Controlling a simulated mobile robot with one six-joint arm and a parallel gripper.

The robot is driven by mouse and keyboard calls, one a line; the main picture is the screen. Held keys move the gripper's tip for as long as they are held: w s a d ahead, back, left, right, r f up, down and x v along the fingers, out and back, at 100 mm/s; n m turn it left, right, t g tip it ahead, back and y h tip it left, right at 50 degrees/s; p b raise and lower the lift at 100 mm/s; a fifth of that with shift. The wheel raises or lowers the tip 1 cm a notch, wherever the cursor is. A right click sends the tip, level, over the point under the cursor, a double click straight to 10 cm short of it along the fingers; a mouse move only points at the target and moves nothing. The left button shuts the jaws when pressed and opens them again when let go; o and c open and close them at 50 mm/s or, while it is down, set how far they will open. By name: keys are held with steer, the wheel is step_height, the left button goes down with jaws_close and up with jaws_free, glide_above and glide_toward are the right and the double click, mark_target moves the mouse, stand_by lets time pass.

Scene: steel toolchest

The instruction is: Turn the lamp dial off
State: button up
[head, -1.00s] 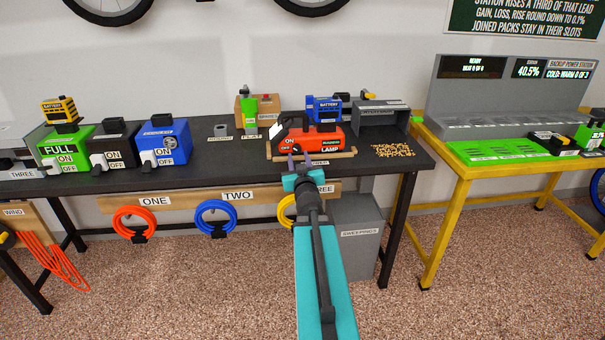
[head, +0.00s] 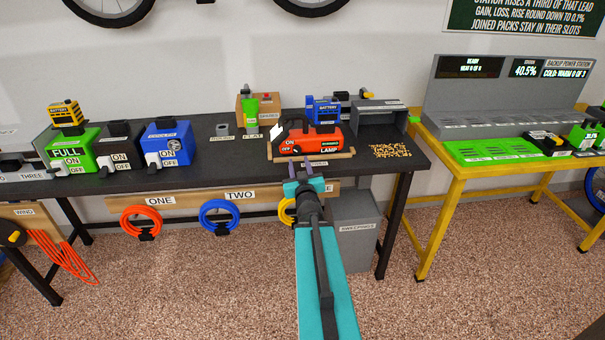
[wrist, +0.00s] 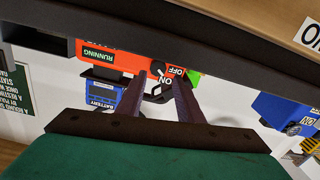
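The lamp (head: 333,139) is an orange-red box with a black handle, on a wooden stand on the dark bench. Its left front has ON and OFF labels (head: 287,142). In the wrist view the lamp (wrist: 116,62) shows a green RUNNING display (wrist: 98,57). The dark dial (wrist: 158,70) appears between my fingertips beside ON and OFF; its exact setting is too small to tell. My gripper (head: 300,166) is open and empty, in front of and slightly below the lamp face. It appears apart from the dial.
Green, black and blue boxes (head: 167,145) stand at left.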

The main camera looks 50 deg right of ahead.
steer(key=shift+r+p+v, duration=0.2)
steer(key=shift+p+v, duration=0.9)
steer(key=shift+p, duration=3)
steer(key=shift+p+v, duration=2.8)
steer(key=shift+p, duration=0.9)
steer(key=shift+f, duration=0.25)
